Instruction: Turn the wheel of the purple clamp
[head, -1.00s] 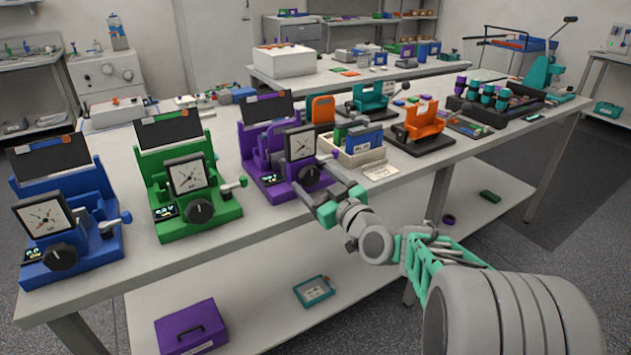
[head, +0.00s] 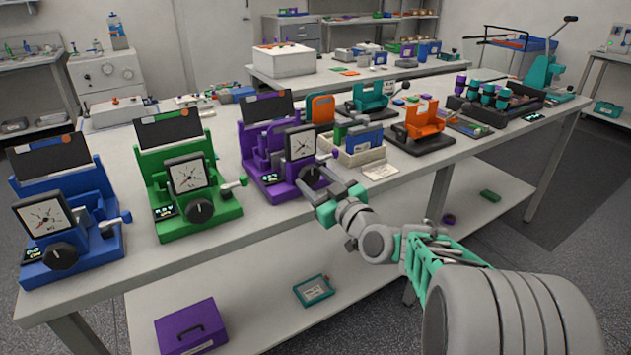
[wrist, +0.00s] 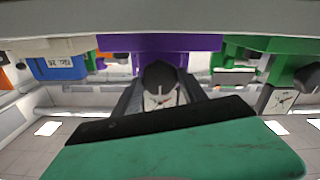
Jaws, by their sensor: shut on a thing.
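The purple clamp (head: 256,165) stands on the bench in the head view, right of the green clamp. Its square dial (head: 301,143) faces the front, and its black wheel sits below the dial, partly hidden by my gripper. In the wrist view the picture is upside down; the black wheel (wrist: 160,76) shows between my two dark fingers, with the purple body (wrist: 150,43) above it. My gripper (head: 312,181) is at the front of the purple clamp, shut on the wheel. The fingertips are hard to see in the head view.
A green clamp (head: 180,220) and a blue clamp (head: 85,262) stand to the left. A pale bin (head: 350,158) with boxes is close on the right, and an orange device (head: 422,124) beyond it. The bench's front edge runs under my gripper.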

